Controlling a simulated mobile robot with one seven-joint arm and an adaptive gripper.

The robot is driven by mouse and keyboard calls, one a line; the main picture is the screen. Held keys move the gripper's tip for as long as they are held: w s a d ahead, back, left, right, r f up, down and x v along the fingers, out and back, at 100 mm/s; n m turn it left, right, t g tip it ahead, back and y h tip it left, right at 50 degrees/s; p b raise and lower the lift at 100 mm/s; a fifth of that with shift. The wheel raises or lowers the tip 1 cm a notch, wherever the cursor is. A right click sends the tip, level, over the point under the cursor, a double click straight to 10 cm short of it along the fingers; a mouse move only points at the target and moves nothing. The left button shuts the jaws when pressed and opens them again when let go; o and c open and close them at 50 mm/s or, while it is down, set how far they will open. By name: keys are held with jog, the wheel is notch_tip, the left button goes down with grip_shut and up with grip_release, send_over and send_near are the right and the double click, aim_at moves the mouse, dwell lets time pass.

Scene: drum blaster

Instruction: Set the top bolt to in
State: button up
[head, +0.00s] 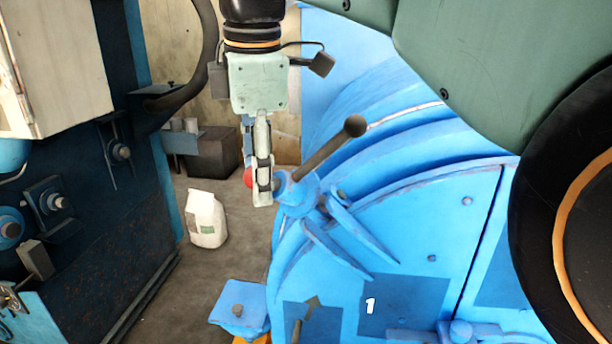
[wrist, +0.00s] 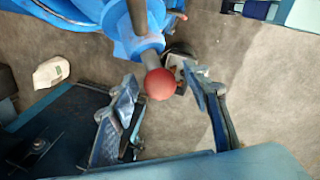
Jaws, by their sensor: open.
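The top bolt (head: 297,192) is a blue hub on the edge of the blue machine door, with a dark-knobbed grey lever (head: 330,148) rising to the right. A red ball knob (head: 248,177) shows at the hub's left side, partly hidden behind my gripper (head: 262,198). In the wrist view the red ball (wrist: 160,84) sits on a short grey shaft below the blue hub (wrist: 140,42). My gripper's fingers (wrist: 160,76) are open, one on each side of the ball in the picture. I see no clear contact; the depth between ball and fingers is hard to judge.
The rounded blue door (head: 440,215) carries a dark panel marked 1 (head: 400,305). Another grey rod (head: 312,303) shows lower down. The floor strip there is mostly clear.

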jog(key=shift+w+f, duration=0.1)
jog(key=shift+f, duration=0.35)
jog(key=shift+c, duration=0.3)
grip_shut()
